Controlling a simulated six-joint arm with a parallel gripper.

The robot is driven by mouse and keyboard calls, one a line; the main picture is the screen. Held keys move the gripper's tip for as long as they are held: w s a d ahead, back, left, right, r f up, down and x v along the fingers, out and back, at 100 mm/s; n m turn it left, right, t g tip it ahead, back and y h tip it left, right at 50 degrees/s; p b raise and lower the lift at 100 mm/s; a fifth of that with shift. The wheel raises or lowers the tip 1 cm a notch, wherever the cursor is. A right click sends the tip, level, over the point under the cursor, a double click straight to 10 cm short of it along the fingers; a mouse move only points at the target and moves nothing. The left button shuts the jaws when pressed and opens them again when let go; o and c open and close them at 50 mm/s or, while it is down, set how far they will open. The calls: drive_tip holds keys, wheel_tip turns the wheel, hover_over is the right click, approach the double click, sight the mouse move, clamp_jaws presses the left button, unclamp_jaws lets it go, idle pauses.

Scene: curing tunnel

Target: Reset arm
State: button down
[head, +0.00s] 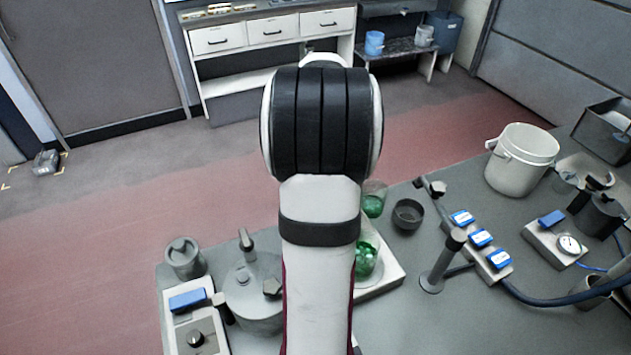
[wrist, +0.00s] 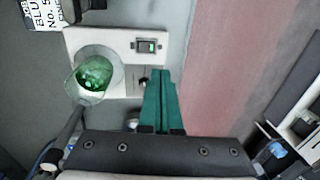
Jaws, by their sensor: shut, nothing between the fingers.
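My gripper (wrist: 161,78) shows in the wrist view as two teal fingers pressed together, with nothing between them. In the head view my arm rises through the middle of the picture and hides the gripper. In the wrist view a clear glass with green contents (wrist: 95,73) is left of the fingers, apart from them. It stands on a white device (wrist: 112,43) with a green-lit switch (wrist: 149,46). In the head view this glass (head: 366,258) is partly hidden behind my arm.
A lidded grey pot (head: 253,295) and a control box (head: 195,325) stand left of my arm. A dark bowl (head: 408,214), a stand (head: 440,262), blue-labelled valves (head: 481,239) and a white bucket (head: 522,160) are on the right. The bench's right front is mostly clear.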

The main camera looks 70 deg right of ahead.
drive_tip(key=shift+r, duration=0.85)
drive_tip(key=w+a+r+n+y, duration=0.1)
drive_tip(key=w+a+n, duration=0.25)
drive_tip(key=a, duration=0.55)
drive_tip(key=w+a+r+n, duration=0.2)
drive_tip(key=a+n, duration=0.2)
drive_tip(key=a, duration=0.5)
drive_tip(key=w+a+r+n+y, duration=0.1)
drive_tip(key=w+a+n, duration=0.25)
drive_tip(key=a, duration=0.55)
drive_tip(key=s+a+f+n+g, duration=0.1)
drive_tip(key=s+a+f+n, duration=0.1)
drive_tip(key=s+a+n, duration=0.8)
drive_tip(key=s+a, duration=0.1)
drive_tip(key=a, duration=0.3)
drive_tip(key=shift+s+a+n+y, duration=0.15)
drive_tip(key=shift+a+n+y, duration=0.15)
drive_tip(key=shift+a+y, duration=0.1)
